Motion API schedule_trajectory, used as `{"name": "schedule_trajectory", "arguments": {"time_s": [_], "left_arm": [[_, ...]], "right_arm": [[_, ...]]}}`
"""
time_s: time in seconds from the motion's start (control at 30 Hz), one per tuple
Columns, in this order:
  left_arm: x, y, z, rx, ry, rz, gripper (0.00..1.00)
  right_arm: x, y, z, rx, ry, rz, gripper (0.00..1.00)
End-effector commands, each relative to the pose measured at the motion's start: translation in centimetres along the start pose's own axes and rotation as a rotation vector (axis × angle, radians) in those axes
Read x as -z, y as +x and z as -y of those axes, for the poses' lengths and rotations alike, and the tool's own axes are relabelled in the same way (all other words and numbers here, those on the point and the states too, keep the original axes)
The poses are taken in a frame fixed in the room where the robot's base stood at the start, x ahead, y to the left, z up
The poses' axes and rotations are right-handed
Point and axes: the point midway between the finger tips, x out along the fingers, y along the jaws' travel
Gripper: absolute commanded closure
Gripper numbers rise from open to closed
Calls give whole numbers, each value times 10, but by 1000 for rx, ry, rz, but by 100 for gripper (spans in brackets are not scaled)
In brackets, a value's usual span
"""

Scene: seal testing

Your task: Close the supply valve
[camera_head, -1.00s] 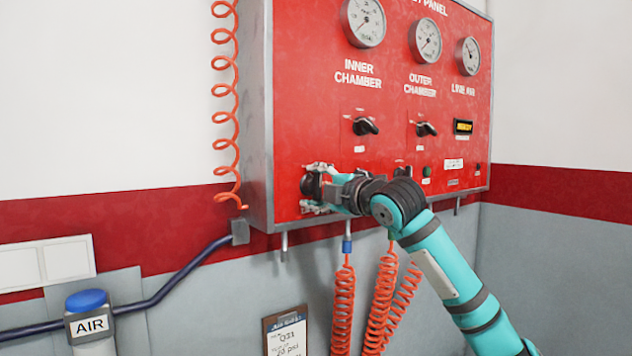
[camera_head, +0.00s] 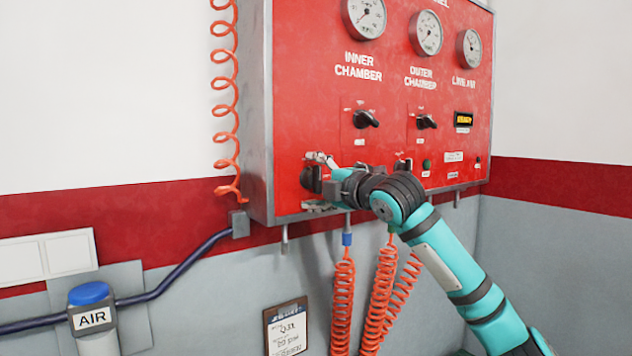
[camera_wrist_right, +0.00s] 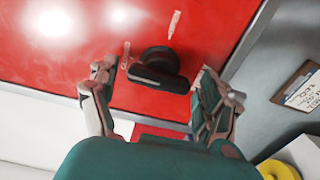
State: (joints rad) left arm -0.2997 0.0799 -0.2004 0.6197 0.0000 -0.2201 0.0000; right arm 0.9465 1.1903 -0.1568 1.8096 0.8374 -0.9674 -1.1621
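The black supply valve knob (camera_head: 309,180) is at the lower left of the red panel, partly hidden by my right gripper (camera_head: 319,183). In the right wrist view the knob (camera_wrist_right: 157,68) has a bar handle lying across the picture. My right gripper (camera_wrist_right: 160,80) is open there, one finger on each side of the knob, with a gap to both. My left gripper is not in view.
The red panel (camera_head: 310,110) carries gauges and two more black knobs, the inner chamber knob (camera_head: 366,119) and outer chamber knob (camera_head: 427,122). Orange coiled hoses (camera_head: 343,300) hang below. A clipboard (camera_head: 286,328) hangs on the wall. A blue-capped AIR post (camera_head: 91,318) stands at the left.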

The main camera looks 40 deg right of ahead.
Motion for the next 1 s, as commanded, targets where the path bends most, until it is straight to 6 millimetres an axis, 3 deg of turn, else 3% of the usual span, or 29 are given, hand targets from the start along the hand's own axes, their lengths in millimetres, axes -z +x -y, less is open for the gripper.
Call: {"name": "schedule_trajectory", "arguments": {"time_s": [0.3,0.5,1.0], "left_arm": [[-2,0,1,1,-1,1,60],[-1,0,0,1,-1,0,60],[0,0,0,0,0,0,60]], "right_arm": [[-2,-6,0,-2,1,4,19],[-1,-32,0,1,-8,5,19],[3,-75,-1,-3,4,-5,19]]}}
